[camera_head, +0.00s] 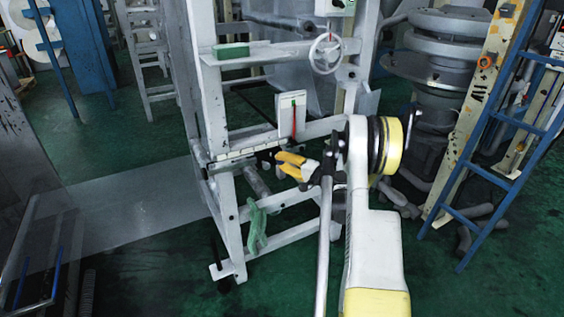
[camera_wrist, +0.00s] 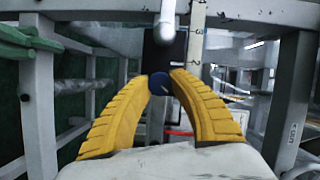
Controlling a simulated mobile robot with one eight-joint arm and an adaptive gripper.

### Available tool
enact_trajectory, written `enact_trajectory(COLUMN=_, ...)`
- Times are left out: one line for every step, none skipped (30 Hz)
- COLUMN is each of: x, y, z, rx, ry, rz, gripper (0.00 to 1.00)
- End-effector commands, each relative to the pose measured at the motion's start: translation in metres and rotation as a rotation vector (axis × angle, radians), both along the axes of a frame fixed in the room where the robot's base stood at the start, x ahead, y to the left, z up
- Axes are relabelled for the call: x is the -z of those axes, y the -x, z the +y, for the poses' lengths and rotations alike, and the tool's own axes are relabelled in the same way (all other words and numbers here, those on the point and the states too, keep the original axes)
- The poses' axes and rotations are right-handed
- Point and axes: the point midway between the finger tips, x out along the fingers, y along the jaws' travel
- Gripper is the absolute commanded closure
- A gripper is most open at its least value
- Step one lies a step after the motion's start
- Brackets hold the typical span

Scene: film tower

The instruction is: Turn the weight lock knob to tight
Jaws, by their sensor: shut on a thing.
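A small dark blue knob (camera_wrist: 157,84) sits between the tips of my yellow fingers in the wrist view, in front of a black block (camera_wrist: 156,55). My gripper (camera_wrist: 161,80) is shut on this knob, one finger on each side. In the head view my gripper (camera_head: 278,162) reaches left to the marked white beam (camera_head: 238,151) on the grey frame. The knob is hidden there by the fingers. The knob's turn angle and any tight mark cannot be made out.
A white plate with a red strip (camera_head: 293,115) stands just above my gripper. A white ball-ended rod (camera_wrist: 168,28) hangs close above the fingers.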

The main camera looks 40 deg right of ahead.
Motion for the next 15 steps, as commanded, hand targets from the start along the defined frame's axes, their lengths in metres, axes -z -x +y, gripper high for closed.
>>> enact_trajectory(x=0.0006, y=-0.0004, z=0.0005, rx=-0.002, ry=-0.021, rz=-0.005, gripper=1.00)
enact_trajectory(x=0.0007, y=-0.0004, z=0.0006, rx=-0.001, ry=-0.035, rz=-0.009, gripper=1.00)
enact_trajectory(x=0.0006, y=-0.0004, z=0.0007, rx=-0.002, ry=-0.052, rz=-0.012, gripper=1.00)
enact_trajectory(x=0.0004, y=-0.0004, z=0.0008, rx=-0.002, ry=-0.062, rz=-0.015, gripper=1.00)
enact_trajectory(x=0.0003, y=-0.0004, z=0.0008, rx=-0.002, ry=-0.073, rz=-0.018, gripper=1.00)
enact_trajectory(x=0.0003, y=-0.0004, z=0.0008, rx=-0.002, ry=-0.085, rz=-0.021, gripper=1.00)
enact_trajectory(x=0.0003, y=-0.0005, z=0.0008, rx=-0.002, ry=-0.093, rz=-0.022, gripper=1.00)
enact_trajectory(x=0.0005, y=-0.0004, z=0.0009, rx=-0.002, ry=-0.098, rz=-0.024, gripper=1.00)
enact_trajectory(x=0.0005, y=-0.0004, z=0.0009, rx=-0.002, ry=-0.105, rz=-0.025, gripper=1.00)
enact_trajectory(x=0.0006, y=-0.0005, z=0.0009, rx=-0.002, ry=-0.110, rz=-0.026, gripper=1.00)
enact_trajectory(x=0.0005, y=-0.0005, z=0.0009, rx=-0.002, ry=-0.115, rz=-0.028, gripper=1.00)
enact_trajectory(x=0.0005, y=-0.0005, z=0.0009, rx=-0.002, ry=-0.119, rz=-0.029, gripper=1.00)
enact_trajectory(x=0.0004, y=-0.0005, z=0.0009, rx=-0.002, ry=-0.122, rz=-0.029, gripper=1.00)
enact_trajectory(x=0.0003, y=-0.0006, z=0.0008, rx=-0.002, ry=-0.123, rz=-0.029, gripper=1.00)
enact_trajectory(x=0.0004, y=-0.0005, z=0.0009, rx=-0.002, ry=-0.125, rz=-0.030, gripper=1.00)
